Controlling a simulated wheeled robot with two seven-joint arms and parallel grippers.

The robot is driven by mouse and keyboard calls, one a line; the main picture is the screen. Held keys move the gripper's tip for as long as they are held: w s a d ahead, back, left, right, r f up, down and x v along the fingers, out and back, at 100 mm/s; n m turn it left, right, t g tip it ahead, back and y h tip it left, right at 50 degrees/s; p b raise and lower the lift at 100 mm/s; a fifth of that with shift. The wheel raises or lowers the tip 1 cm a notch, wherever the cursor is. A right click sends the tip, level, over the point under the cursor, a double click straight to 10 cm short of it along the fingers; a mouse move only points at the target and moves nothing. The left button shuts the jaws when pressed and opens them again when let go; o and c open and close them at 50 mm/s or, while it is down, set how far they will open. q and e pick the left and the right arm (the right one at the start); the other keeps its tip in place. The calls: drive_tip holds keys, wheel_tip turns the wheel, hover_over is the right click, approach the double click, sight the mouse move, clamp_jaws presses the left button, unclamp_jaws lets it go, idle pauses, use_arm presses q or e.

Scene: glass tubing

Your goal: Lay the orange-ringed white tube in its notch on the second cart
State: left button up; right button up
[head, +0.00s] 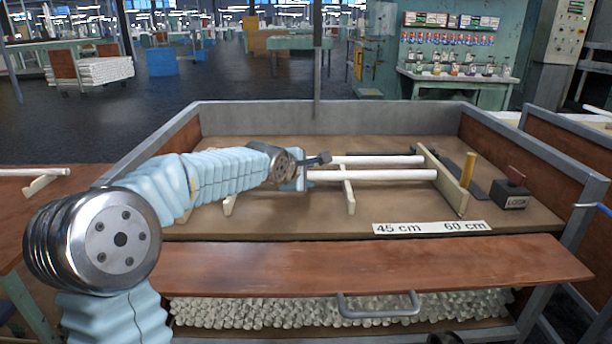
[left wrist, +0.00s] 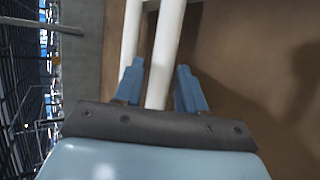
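Two white tubes lie side by side on the cart, the far tube (head: 380,160) and the near tube (head: 385,175). They run across a pale wooden support (head: 349,192) toward an upright wooden board (head: 450,184). I see no orange ring on either, so I cannot tell which is the ringed one. My left gripper (head: 303,171) is at their left ends. In the left wrist view its fingers (left wrist: 160,88) are apart, with one tube (left wrist: 166,45) between them and the other tube (left wrist: 131,40) outside, beside the left finger. The gripper hides the tubes' left ends. My right gripper is not visible.
The cart has a raised grey rim (head: 320,119). A label strip (head: 430,227) reads 45 cm and 60 cm. A yellow post (head: 468,169) and a dark block (head: 512,196) stand at the right. Another white tube (head: 35,171) is on the left table.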

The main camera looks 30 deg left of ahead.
use_arm(q)
drive_tip(key=shift+o, duration=0.9)
drive_tip(key=shift+r, duration=0.1)
drive_tip(key=shift+r+p, duration=0.6)
drive_tip(key=shift+p, duration=0.2)
drive_tip(key=shift+s+r, duration=0.2)
drive_tip(key=shift+r, duration=0.1)
drive_tip(key=v, duration=1.1)
drive_tip(key=shift+s+b, duration=0.25)
drive_tip(key=shift+b, duration=0.15)
drive_tip(key=shift+f, duration=0.1)
drive_tip(key=shift+c, duration=0.3)
